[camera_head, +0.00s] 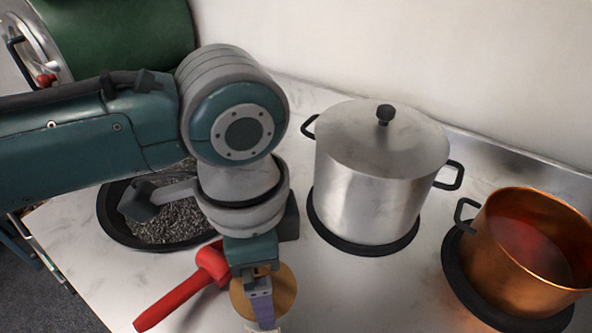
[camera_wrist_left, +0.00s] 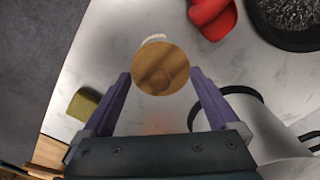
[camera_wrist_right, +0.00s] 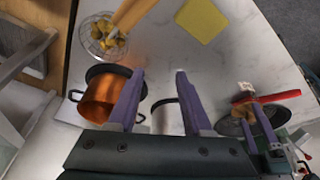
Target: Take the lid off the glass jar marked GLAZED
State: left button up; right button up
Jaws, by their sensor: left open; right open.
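I cannot tell whether the fingers touch the lid. My right gripper (camera_wrist_right: 160,72) is open and empty, above the counter.
A red-handled tool (camera_head: 180,300) lies close left of the lid. A dark pan (camera_head: 115,222) of grey grains, a lidded steel pot (camera_head: 362,190) and a copper pot (camera_head: 520,270) surround it. A yellow cloth (camera_wrist_right: 203,20) and wire basket (camera_wrist_right: 88,30) lie further off.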

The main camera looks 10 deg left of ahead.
pick_arm(q)
jog(key=shift+f, duration=0.2)
jog(key=shift+a, duration=0.1)
jog(key=c, duration=1.5)
jog(key=shift+f, duration=0.1)
grip_shut()
